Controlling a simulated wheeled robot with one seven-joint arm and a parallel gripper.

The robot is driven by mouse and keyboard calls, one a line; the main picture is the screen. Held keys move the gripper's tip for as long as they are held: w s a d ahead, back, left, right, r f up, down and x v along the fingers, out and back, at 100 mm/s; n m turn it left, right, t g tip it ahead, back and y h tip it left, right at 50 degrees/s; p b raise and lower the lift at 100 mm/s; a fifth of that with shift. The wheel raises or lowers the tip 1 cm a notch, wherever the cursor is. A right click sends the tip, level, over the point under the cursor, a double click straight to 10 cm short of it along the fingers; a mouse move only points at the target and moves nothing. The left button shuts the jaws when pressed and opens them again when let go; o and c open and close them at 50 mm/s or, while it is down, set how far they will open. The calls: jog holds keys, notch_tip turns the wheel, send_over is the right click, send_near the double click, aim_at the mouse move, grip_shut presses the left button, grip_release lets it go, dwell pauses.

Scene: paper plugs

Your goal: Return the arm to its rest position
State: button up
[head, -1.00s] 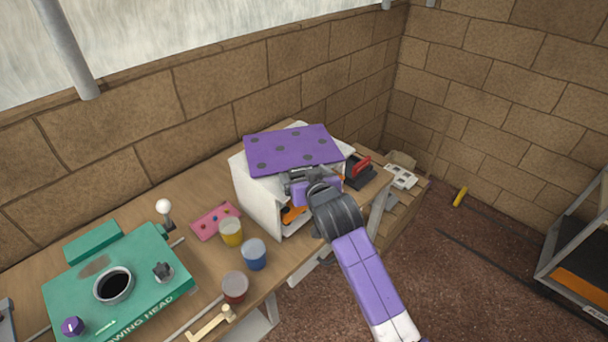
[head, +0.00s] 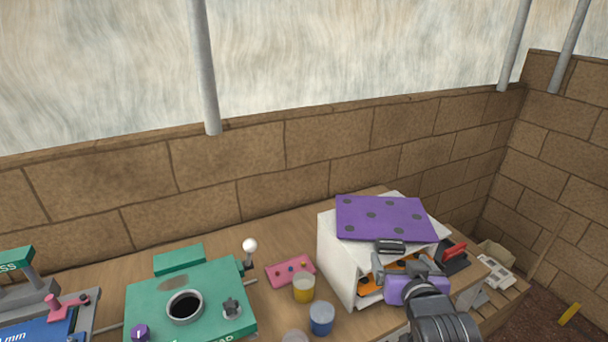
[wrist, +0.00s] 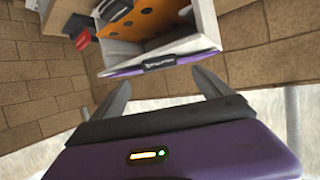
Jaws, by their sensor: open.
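My gripper (head: 394,267) is at the lower right of the head view, in front of the white box (head: 338,262). The box has a purple panel with dark spots (head: 380,216) on top and a dark handle (head: 390,246) at its front edge. In the wrist view my gripper (wrist: 164,92) has its two grey fingers spread, with nothing held between them. The purple front edge (wrist: 132,71) of the box and its dark handle (wrist: 160,65) lie beyond the fingertips, seemingly apart from them. An orange spotted sheet (wrist: 150,28) shows inside the box.
Left of the box on the bench are a yellow cup (head: 304,290), a blue cup (head: 321,320), a pink board (head: 290,271) and a green machine (head: 160,310). A red-handled black tool (head: 452,254) stands right of the box. A brick wall (head: 300,160) runs behind.

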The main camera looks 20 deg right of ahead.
notch_tip(320, 180, up, 5)
jog(key=t, duration=0.3)
jog(key=s+a+n+t, duration=0.1)
jog(key=s+a+t, duration=0.1)
jog(key=s+a, duration=0.45)
jog(key=s+a+f+n+y, duration=0.1)
jog(key=s+a+f+y, duration=0.1)
jog(key=s, duration=0.7)
jog(key=s+a+f+n+g+y+b, duration=0.1)
jog(key=s+a+f, duration=0.3)
jog(key=s, duration=0.5)
jog(key=s+a+f+n+g+y+b, duration=0.1)
jog(key=s+a+f+n+y, duration=0.1)
jog(key=s+a, duration=0.4)
jog(key=s+f+y, duration=0.1)
jog(key=s, duration=0.2)
jog(key=shift+s+a+f+n, duration=0.2)
jog(key=shift+a+n, duration=0.05)
jog(key=shift+n, duration=0.05)
